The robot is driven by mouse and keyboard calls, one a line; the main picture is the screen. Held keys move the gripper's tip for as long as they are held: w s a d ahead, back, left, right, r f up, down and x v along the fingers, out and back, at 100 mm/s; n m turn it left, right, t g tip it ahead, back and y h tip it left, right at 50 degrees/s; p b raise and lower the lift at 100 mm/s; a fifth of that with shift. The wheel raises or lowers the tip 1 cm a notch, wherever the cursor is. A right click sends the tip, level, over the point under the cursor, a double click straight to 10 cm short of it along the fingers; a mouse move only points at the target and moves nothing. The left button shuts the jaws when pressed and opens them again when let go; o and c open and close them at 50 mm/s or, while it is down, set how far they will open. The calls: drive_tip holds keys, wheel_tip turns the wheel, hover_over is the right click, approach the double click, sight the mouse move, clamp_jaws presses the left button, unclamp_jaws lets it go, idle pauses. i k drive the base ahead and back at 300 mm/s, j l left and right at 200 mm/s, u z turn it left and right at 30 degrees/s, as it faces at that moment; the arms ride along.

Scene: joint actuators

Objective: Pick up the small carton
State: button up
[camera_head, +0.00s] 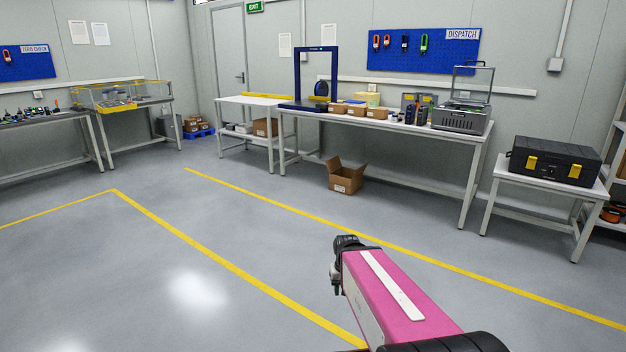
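Several small brown cartons stand in a row on the long workbench (440,133) under the dispatch board: a left one (338,108), a middle one (356,110) and a right one (377,114). Which of them is the task's small carton I cannot tell. A pink link of my arm reaches in from the bottom right, over the floor and well short of the bench. It ends in a dark joint. My gripper's fingers do not show.
An open brown box (346,176) stands on the floor before the bench. A blue frame (316,75) and a grey machine (463,115) stand on the bench. A black case (555,160) sits on a side table at right. The marked floor ahead is clear.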

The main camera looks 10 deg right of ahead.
sight(338, 108)
drive_tip(key=i+l+z, duration=0.3)
drive_tip(key=i, duration=0.65)
drive_tip(key=i+z, duration=0.3)
drive_tip(key=i, duration=1.45)
drive_tip(key=i+l+u, duration=0.15)
drive_tip(key=i, duration=0.75)
drive_tip(key=i+l, duration=0.15)
drive_tip(key=i, duration=0.7)
drive_tip(key=j, duration=0.35)
drive_tip(key=i+j, duration=0.15)
drive_tip(key=j, duration=0.6)
drive_tip(key=i+u, duration=0.05)
